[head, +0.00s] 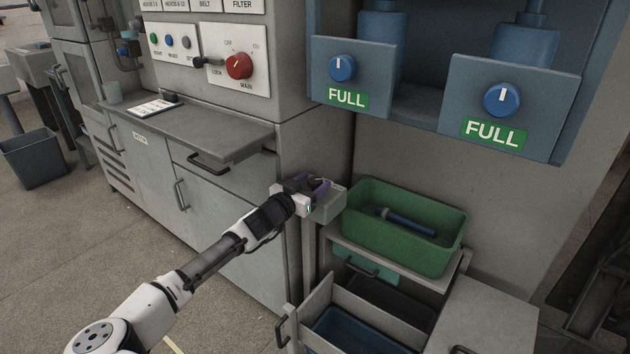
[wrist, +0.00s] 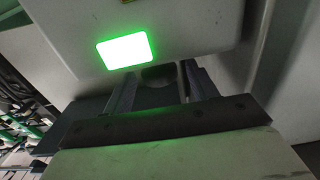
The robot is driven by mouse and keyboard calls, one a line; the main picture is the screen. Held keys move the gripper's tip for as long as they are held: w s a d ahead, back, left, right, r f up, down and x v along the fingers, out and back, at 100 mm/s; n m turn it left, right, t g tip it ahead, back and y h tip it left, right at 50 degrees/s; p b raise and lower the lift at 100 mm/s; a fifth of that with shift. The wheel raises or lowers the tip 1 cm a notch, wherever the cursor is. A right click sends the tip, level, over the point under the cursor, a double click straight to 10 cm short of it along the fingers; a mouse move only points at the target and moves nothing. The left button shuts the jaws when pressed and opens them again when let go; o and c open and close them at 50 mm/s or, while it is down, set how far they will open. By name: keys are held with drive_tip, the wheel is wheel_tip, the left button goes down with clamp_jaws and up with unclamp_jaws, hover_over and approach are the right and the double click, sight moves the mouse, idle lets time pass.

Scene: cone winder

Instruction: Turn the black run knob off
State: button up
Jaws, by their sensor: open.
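My gripper (head: 312,187) is at a small grey box (head: 328,206) beside the green bin. In the wrist view the box (wrist: 170,25) fills the top and carries a bright green lit window (wrist: 126,51). My open fingers (wrist: 160,88) point at the box. A dark rounded piece (wrist: 158,75), possibly the black run knob, shows between them just below the box's edge. I cannot tell whether the fingers touch it or which way it points. In the head view my gripper hides that spot.
A green bin (head: 361,230) holding a blue tool (head: 408,222) stands right of my gripper, above an open drawer (head: 372,313). A grey cabinet with a shelf (head: 215,141) is left. A red main knob (head: 238,66) and two blue knobs (head: 342,68) (head: 502,99) sit on panels above.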

drive_tip(key=shift+x, duration=0.85)
drive_tip(key=shift+c, duration=0.4)
drive_tip(key=c, duration=0.9)
